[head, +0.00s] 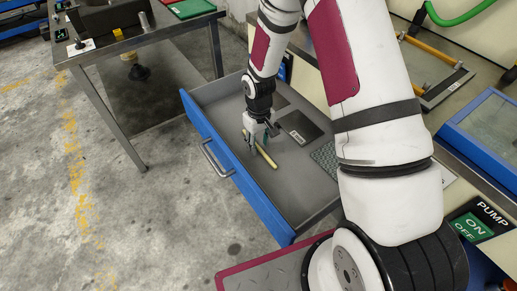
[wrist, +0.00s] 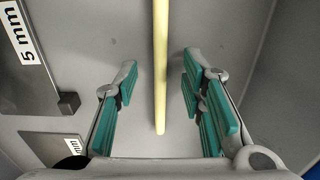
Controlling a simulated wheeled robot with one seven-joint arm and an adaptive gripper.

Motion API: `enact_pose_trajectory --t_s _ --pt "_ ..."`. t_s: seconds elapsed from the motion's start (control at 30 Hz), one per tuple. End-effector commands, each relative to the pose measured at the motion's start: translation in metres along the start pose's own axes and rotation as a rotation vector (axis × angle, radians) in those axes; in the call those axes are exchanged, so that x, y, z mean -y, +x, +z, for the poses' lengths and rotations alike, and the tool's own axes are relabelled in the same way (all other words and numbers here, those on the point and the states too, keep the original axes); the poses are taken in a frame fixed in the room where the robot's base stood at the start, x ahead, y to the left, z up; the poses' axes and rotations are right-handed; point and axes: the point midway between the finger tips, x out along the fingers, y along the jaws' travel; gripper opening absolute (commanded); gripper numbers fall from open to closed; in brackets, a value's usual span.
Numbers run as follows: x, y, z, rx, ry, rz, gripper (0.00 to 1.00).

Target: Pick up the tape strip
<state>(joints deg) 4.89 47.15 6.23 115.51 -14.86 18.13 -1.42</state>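A long, thin pale-yellow strip, which looks like the tape strip (head: 268,159), lies in the open drawer (head: 222,157). In the wrist view the strip (wrist: 160,75) runs from the top edge down between my fingers. My gripper (head: 256,140) is low inside the drawer, over the strip, and hides part of it in the head view. In the wrist view my gripper (wrist: 158,90) is open, with one teal-padded finger on each side of the strip and a gap on both sides. I cannot tell how high the fingertips are above the drawer floor.
A dark labelled plate (head: 299,127) lies right of my gripper in the drawer; the wrist view shows a "5 mm" label (wrist: 20,35) at the left. A drawer wall (wrist: 240,45) is close on the right there. A metal table (head: 105,50) stands at back left.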

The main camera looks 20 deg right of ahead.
Motion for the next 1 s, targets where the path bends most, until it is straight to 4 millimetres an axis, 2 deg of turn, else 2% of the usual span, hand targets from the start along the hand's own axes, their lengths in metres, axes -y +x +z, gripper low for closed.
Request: enact_pose_trajectory --t_s 0.1,0.27,0.3,0.43,0.47,0.83,1.0 --pt "0.000 0.009 -0.001 -0.001 -0.001 0.000 0.37" --pt "0.000 0.008 0.000 -0.002 -0.001 0.000 0.37" --pt "0.000 0.008 0.000 -0.001 -0.001 0.000 0.32" --pt "0.000 0.008 0.000 -0.001 -0.001 0.000 0.03" --pt "0.000 0.008 0.000 -0.001 -0.001 0.000 0.00" --pt "0.000 0.007 0.000 -0.001 -0.001 0.000 0.00" --pt "0.000 -0.001 -0.001 -0.003 -0.001 0.000 0.00"
